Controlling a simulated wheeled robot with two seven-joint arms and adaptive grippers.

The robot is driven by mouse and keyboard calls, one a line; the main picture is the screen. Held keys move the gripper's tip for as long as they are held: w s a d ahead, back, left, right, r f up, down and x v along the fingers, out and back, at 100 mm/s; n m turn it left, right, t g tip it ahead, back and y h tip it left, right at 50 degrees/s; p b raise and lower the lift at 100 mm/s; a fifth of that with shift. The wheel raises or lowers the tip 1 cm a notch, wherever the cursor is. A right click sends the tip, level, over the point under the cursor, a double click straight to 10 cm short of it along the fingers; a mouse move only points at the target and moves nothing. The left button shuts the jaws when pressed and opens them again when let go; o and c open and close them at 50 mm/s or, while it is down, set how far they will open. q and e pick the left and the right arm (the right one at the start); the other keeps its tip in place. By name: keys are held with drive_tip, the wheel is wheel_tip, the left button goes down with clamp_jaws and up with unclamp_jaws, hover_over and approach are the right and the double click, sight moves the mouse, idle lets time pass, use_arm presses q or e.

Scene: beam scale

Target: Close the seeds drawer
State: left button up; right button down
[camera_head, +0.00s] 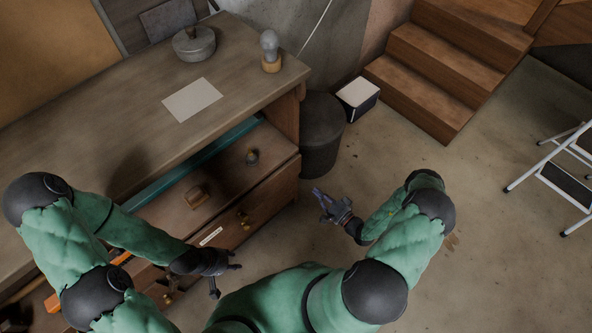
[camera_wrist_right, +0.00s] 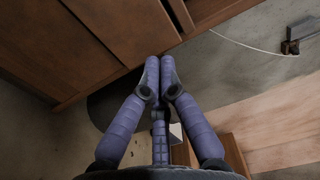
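A wooden cabinet (camera_head: 115,115) stands at the left of the head view.
A paper sheet (camera_head: 192,99), a round metal pot (camera_head: 194,43) and a bulb-shaped object on a wooden base (camera_head: 270,52) are on the cabinet top. A dark bin (camera_head: 321,140) stands at its right end. Wooden steps (camera_head: 425,85) are behind.

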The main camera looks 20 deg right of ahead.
sight(290, 166)
drive_tip(key=b+x, duration=0.3)
drive_tip(key=x, duration=1)
drive_tip(key=shift+f+b, duration=0.1)
drive_tip(key=shift+b, duration=0.2)
drive_tip(key=shift+w+a, duration=0.1)
drive_tip(key=shift+w, duration=0.2)
drive_tip(key=x, duration=0.3)
drive_tip(key=shift+w+a+b, duration=0.1)
drive_tip(key=shift+w+b, duration=0.1)
drive_tip(key=shift+b, duration=0.1)
drive_tip(key=shift+s, duration=0.1)
